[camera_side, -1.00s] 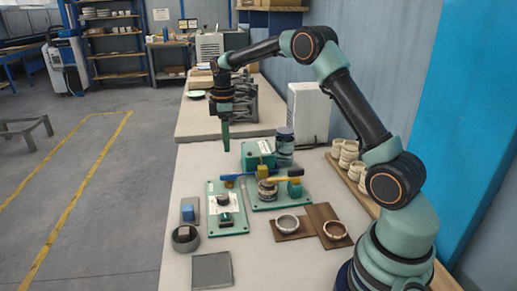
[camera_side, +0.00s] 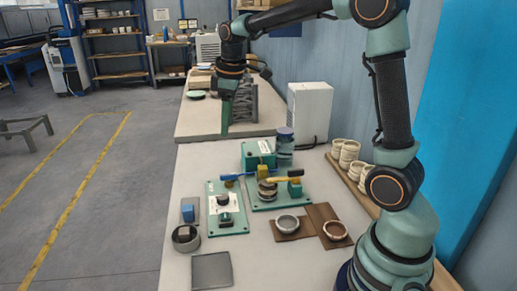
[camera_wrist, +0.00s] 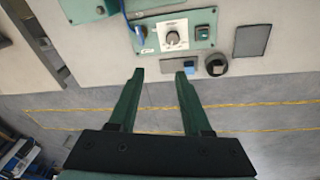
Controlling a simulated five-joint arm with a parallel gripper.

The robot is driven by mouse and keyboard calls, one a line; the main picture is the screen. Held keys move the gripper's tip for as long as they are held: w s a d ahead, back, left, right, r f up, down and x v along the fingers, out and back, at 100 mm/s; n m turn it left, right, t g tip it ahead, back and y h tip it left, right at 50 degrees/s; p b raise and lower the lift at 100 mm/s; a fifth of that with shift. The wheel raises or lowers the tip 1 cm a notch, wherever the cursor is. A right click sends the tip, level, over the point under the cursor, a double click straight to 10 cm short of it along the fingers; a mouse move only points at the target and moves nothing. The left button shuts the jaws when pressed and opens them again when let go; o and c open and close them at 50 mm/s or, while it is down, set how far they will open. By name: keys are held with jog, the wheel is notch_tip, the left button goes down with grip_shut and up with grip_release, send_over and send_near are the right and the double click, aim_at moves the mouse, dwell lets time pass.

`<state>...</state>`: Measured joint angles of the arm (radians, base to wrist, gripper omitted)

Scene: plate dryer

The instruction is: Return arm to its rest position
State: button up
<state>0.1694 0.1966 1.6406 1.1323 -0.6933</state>
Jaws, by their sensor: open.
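My gripper (camera_side: 225,132) hangs pointing down in the side view, above the work table's far part and clear of the things on it. In the wrist view my gripper (camera_wrist: 159,74) shows two green fingers spread apart with nothing between them. My arm is folded high, with its elbow near the top edge of the side view and partly cut off by it.
A white box (camera_side: 310,112) stands by the wall.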

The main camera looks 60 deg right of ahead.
jog(key=s+a+m+t, duration=0.1)
jog(key=s+a+m, duration=0.1)
jog(key=s, duration=0.5)
jog(key=s+a+m+t, duration=0.2)
jog(key=s+a, duration=0.3)
jog(key=s, duration=0.3)
jog(key=shift+a+r+m, duration=0.2)
jog(key=shift+r+m, duration=0.25)
jog(key=shift+m, duration=0.35)
jog(key=shift+o, duration=0.9)
jog(key=shift+s+f+t, duration=0.15)
jog(key=shift+s+t, duration=0.1)
jog(key=shift+t, duration=0.05)
jog(key=o, duration=0.5)
jog(key=shift+a, duration=0.1)
jog(key=shift+o, duration=0.7)
jog(key=shift+w+m, duration=0.2)
jog(key=shift+m, duration=0.2)
jog(key=w+f+m+g, duration=0.4)
jog(key=w+m+g, duration=0.3)
jog(key=w, duration=0.4)
notch_tip(320, 180, down, 10)
jog(key=m+t, duration=0.1)
jog(key=shift+m, duration=0.3)
